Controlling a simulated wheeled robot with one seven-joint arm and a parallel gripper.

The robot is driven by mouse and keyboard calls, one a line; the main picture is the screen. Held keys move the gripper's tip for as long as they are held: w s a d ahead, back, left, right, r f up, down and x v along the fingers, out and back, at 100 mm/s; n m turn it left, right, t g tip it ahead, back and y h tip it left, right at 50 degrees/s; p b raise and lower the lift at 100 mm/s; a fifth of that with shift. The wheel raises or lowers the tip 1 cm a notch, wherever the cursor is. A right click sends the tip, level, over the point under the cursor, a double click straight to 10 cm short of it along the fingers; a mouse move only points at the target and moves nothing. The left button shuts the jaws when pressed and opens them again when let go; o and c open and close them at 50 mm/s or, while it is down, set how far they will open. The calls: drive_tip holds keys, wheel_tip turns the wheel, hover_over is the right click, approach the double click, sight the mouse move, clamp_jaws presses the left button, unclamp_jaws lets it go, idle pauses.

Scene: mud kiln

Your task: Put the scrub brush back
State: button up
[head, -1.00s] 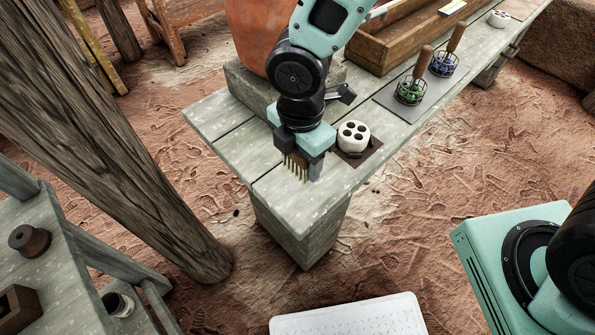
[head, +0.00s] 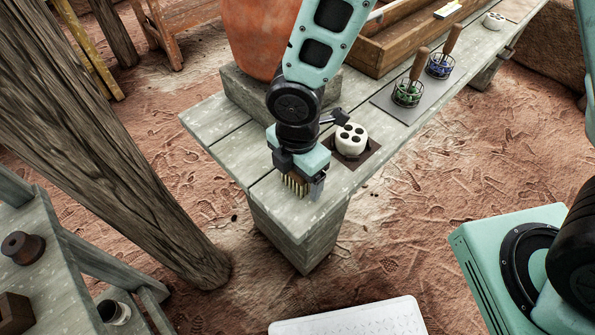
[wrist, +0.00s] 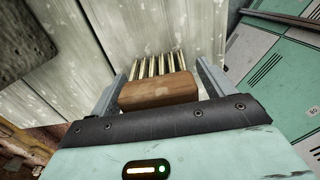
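The scrub brush has a brown wooden block (wrist: 158,91) between the two fingers in the wrist view, with a row of pale bristles pointing away from my wrist. In the head view, its bristles (head: 294,186) point down over the near end of the plank bench (head: 232,150). My gripper (head: 301,178) is shut on the block, with a finger at each side; it also shows in the wrist view (wrist: 160,88). I cannot tell whether the bristles touch the planks.
Two wire cups with wooden-handled tools (head: 408,91) stand on a grey mat (head: 394,107). A clay pot (head: 256,40) and wooden tray (head: 385,52) are behind.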

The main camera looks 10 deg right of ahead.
drive_tip(key=shift+r, duration=0.1)
wheel_tip(320, 180, up, 12)
drive_tip(key=shift+r+p, duration=0.1)
drive_tip(key=shift+p, duration=0.95)
drive_tip(key=s+d+r+m, duration=0.3)
drive_tip(key=s+d+m, duration=0.1)
drive_tip(key=m, duration=0.4)
drive_tip(key=s+d+r+m, duration=0.4)
drive_tip(key=s+m, duration=0.3)
drive_tip(key=m, duration=0.2)
drive_tip(key=shift+y, duration=0.3)
drive_tip(key=shift+s+d, duration=0.1)
